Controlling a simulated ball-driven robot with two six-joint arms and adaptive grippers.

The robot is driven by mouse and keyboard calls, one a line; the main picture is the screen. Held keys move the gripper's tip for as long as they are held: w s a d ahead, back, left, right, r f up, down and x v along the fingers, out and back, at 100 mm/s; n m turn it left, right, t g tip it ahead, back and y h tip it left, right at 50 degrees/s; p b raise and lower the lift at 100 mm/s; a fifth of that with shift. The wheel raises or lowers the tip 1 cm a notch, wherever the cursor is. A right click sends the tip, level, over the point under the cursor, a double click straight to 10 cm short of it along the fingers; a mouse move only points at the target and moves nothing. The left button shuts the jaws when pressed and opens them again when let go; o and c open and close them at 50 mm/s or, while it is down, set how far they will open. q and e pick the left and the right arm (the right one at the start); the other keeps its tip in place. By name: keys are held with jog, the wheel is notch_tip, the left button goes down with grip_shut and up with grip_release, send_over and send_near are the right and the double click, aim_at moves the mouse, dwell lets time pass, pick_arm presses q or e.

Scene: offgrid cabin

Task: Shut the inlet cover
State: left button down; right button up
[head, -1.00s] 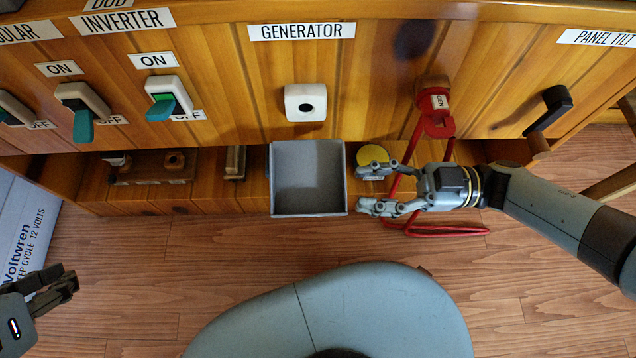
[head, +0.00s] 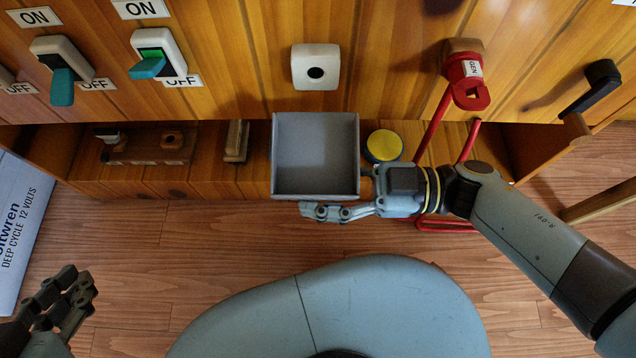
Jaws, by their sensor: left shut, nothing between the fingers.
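A grey, shallow, open-faced box-shaped piece (head: 316,194) sits below a white square fitting with a dark round hole (head: 316,67). It looks like the inlet cover swung down, but I see no hinge. My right gripper (head: 312,210) reaches from the right, with fingers pointing left at the grey piece's near edge. A finger runs along and just below that edge; I cannot tell whether it touches. The other finger is not clearly seen. My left gripper (head: 80,288) is shut and empty over the floor at lower left, away from the grey piece.
A red GEN plug (head: 466,80) hangs with red cable below. A black crank (head: 590,88) is further right. Switches (head: 153,55) are upper left. A battery box (head: 20,225) stands at left.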

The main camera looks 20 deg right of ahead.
aim_at(275, 190)
jog(key=shift+c, duration=0.2)
grip_shut()
pick_arm(q)
jog(key=shift+r, duration=0.1)
dwell(0.4)
